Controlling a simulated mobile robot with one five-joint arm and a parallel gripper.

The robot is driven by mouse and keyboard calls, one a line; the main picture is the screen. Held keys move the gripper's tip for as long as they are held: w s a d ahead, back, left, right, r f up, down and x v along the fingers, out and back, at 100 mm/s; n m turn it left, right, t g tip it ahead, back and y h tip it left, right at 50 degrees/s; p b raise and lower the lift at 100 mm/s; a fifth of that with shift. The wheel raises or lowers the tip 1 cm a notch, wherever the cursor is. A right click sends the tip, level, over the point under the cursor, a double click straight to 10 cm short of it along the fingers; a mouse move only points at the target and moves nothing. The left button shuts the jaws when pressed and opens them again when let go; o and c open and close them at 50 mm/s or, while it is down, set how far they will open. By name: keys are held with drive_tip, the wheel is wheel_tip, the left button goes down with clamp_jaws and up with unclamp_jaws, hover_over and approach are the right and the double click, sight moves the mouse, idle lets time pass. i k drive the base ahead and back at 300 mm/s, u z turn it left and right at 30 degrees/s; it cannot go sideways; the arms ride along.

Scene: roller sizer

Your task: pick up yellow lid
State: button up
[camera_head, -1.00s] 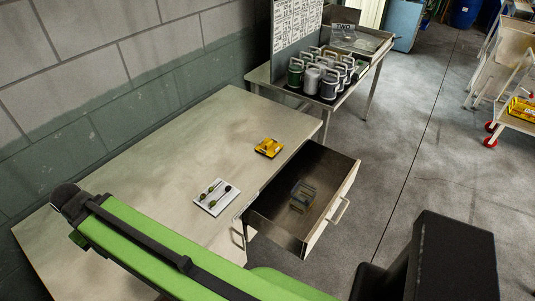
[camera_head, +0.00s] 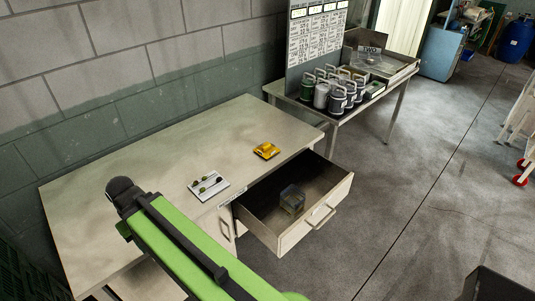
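A small yellow object, which looks like the yellow lid (camera_head: 266,150), lies on the desk top (camera_head: 150,147) near its right edge, just behind the open drawer (camera_head: 300,231). My green arm crosses the lower left of the view, in front of the desk. My gripper cannot be made out in this view, so I cannot see whether it holds anything.
A white plate with several dark and green pieces (camera_head: 209,186) lies on the desk near the drawer. A second table (camera_head: 396,84) behind holds several canisters (camera_head: 322,95) and a clear bin. The drawer juts out over the floor. Open floor (camera_head: 420,200) lies to the right.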

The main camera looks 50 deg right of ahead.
sight(266, 149)
drive_tip(key=z, duration=0.3)
drive_tip(key=i, duration=1)
drive_tip(key=u, duration=0.1)
